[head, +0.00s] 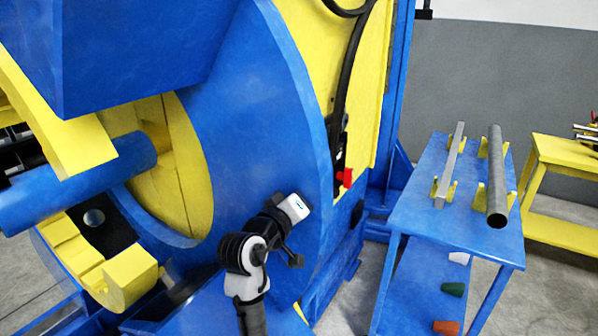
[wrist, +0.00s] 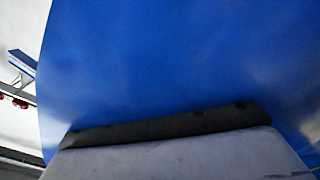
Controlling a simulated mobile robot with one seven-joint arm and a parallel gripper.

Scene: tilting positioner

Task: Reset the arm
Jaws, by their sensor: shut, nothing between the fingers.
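My arm rises from the bottom of the head view and bends in front of the large blue positioner (head: 265,110). Its end, with my gripper (head: 293,208), is by the blue disc's lower right edge. The fingers are too small to make out there. In the wrist view a grey block with a dark edge, part of my gripper (wrist: 168,128), fills the bottom. The gripper is shut and holds nothing. A smooth blue surface (wrist: 170,60) fills most of the view beyond it. I cannot tell whether they touch.
A blue table (head: 425,205) at the right bears a square bar (head: 449,165) and a round pipe (head: 496,178) on yellow rests. Its lower shelf holds small green (head: 453,289) and orange (head: 446,327) pieces. A yellow bench (head: 565,150) stands farther right. Bare floor shows between positioner and table.

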